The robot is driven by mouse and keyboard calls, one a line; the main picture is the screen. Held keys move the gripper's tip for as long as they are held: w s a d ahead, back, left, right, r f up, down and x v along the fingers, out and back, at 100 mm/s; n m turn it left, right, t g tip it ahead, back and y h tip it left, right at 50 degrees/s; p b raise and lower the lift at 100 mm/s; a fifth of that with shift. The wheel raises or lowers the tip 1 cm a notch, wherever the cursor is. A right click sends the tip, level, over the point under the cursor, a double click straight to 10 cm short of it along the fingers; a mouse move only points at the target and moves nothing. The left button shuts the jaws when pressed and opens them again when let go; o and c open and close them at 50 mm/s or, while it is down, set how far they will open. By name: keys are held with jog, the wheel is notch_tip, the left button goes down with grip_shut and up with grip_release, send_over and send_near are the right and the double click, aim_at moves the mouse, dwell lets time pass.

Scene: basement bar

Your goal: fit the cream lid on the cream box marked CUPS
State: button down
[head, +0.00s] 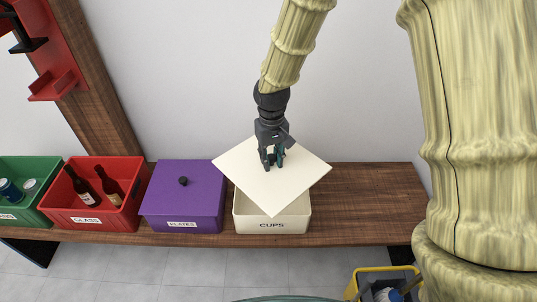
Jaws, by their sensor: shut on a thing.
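The cream box (272,226) marked CUPS stands on the wooden bench, right of the purple box. The cream lid (262,188) is a flat square panel above it. It is turned so its corners point to the left, right and front, out of line with the box's sides. It covers much of the box's opening in the head view.
The purple box (182,200) marked PLATES, with its own lid, stands close on the left. A red GLASS crate (75,213) with bottles and a green crate (30,213) with cans are further left. The wooden bench (375,200) is bare on the right.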

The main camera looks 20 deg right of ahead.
aim_at(272, 165)
jog(key=w+f+n+p, duration=0.1)
jog(key=n+p, duration=0.1)
jog(key=w+f+n+p, duration=0.1)
jog(key=f+n+p, duration=0.1)
jog(key=n, duration=0.1)
jog(key=w+d+f+n+p, duration=0.1)
jog(key=f+n, duration=0.1)
jog(key=shift+w+f+n+p, duration=0.25)
jog(key=shift+n+p, duration=0.15)
jog(key=shift+w+d+f+n, duration=0.15)
jog(key=shift+d+f+n, duration=0.05)
jog(key=shift+f+n, duration=0.8)
jog(key=shift+f, duration=0.15)
notch_tip(272, 165, down, 7)
jog(key=b, duration=0.4)
jog(key=shift+f+b, duration=0.15)
jog(key=shift+b, duration=0.15)
jog(key=c, duration=1.1)
grip_release()
jog(key=shift+c, duration=0.2)
